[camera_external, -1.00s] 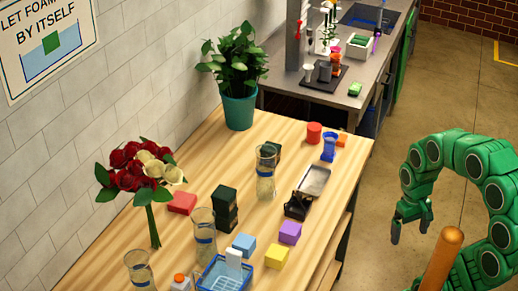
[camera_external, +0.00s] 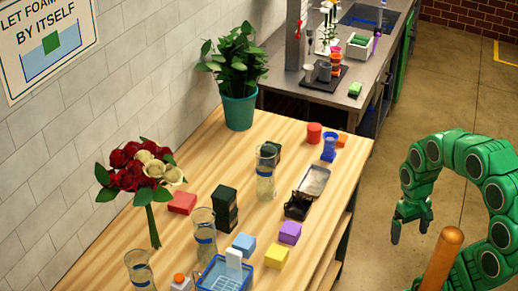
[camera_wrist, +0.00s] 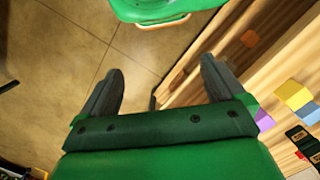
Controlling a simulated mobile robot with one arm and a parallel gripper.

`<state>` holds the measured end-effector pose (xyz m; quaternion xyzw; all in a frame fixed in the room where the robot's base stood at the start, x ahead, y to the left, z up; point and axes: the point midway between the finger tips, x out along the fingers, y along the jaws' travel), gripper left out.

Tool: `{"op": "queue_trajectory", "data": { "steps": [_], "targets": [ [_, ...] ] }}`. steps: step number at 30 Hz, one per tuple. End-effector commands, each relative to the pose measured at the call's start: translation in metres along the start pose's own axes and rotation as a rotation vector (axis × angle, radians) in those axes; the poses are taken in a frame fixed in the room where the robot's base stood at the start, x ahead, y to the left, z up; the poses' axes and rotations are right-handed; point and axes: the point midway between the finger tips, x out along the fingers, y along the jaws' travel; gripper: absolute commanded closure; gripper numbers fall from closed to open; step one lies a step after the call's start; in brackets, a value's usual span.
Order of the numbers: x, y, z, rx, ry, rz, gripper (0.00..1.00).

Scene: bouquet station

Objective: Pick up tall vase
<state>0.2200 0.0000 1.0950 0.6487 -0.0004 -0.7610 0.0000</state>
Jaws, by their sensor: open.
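Three clear glass vases with blue bands stand upright on the wooden table: one near the middle (camera_external: 265,173), one nearer the front (camera_external: 204,238) and one at the bottom edge (camera_external: 139,271), partly cut off. A smaller blue vase-like vessel (camera_external: 329,148) stands at the far right. I cannot tell for certain which is the tall vase. My gripper (camera_external: 410,229) hangs open and empty, to the right of the table and apart from all vases. In the wrist view its two fingers (camera_wrist: 161,68) are spread with floor and table edge beyond; no vase shows there.
The wooden table (camera_external: 185,260) also holds a rose bouquet (camera_external: 140,170), a potted plant (camera_external: 239,105), dark green blocks (camera_external: 224,208), a blue basket (camera_external: 222,275), colored foam blocks and a metal tray (camera_external: 314,181). A grey counter with a sink (camera_external: 368,16) stands behind.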

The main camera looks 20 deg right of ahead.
Motion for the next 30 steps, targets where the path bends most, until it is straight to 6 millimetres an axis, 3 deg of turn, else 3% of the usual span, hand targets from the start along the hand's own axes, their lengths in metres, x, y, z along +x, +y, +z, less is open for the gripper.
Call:
{"op": "queue_trajectory", "data": {
  "steps": [8,11,14,20,24,30],
  "targets": [
    [-0.001,-0.001,-0.006,-0.019,0.018,0.002,0.04],
    [0.002,-0.009,-0.025,-0.083,0.055,-0.001,0.04],
    [0.005,-0.025,-0.057,-0.193,0.125,-0.011,0.04],
    [0.011,-0.081,-0.128,-0.445,0.298,-0.057,0.04],
    [0.013,-0.132,-0.168,-0.606,0.423,-0.11,0.04],
    [0.011,-0.215,-0.208,-0.807,0.608,-0.214,0.04]
  ]
}}
